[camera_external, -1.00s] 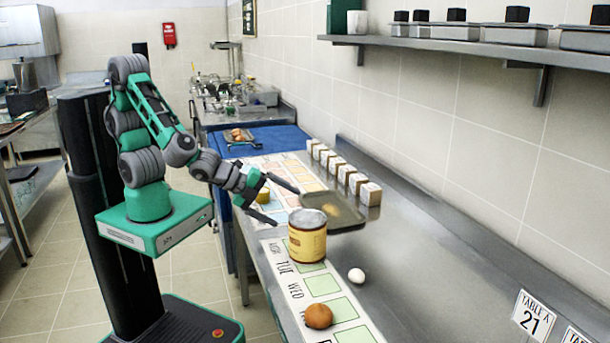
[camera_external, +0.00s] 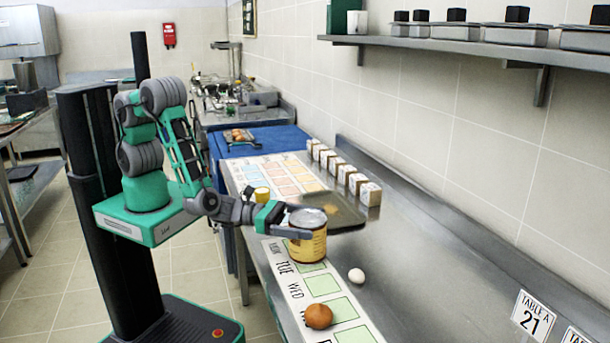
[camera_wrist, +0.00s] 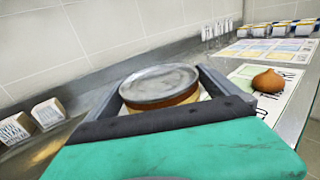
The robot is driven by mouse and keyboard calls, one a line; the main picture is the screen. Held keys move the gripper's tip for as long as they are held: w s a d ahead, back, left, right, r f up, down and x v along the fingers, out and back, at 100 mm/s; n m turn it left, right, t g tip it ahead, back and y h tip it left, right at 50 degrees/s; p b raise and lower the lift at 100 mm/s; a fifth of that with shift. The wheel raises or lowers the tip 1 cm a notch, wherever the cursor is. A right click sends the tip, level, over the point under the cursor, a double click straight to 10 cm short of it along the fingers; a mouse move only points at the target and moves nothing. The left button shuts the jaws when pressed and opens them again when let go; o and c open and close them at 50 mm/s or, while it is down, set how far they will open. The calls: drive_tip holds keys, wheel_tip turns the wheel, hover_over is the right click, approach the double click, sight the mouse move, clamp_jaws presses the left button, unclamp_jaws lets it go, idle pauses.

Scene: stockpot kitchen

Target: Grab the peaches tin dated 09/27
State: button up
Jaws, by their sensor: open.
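A large tin (camera_external: 308,246) with a yellow-brown label and a grey metal top stands upright on the counter, at the near edge of the weekday chart. I cannot read its label or any date. My gripper (camera_external: 318,222) is open, low and level, with one finger on each side of the tin's upper part. In the wrist view the tin (camera_wrist: 160,88) stands between the two fingers (camera_wrist: 165,80), its lower part hidden by my gripper. I cannot tell whether the fingers touch it. A smaller yellow tin (camera_external: 262,195) stands behind my gripper.
A tray (camera_external: 345,217) lies just behind the large tin. Several small labelled boxes (camera_external: 370,193) line the wall side. A white egg (camera_external: 356,275) and a brown onion (camera_external: 319,316) lie nearer the camera.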

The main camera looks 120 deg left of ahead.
drive_tip(key=c, duration=1.8)
drive_tip(key=shift+r, duration=0.15)
drive_tip(key=shift+w+r, duration=0.1)
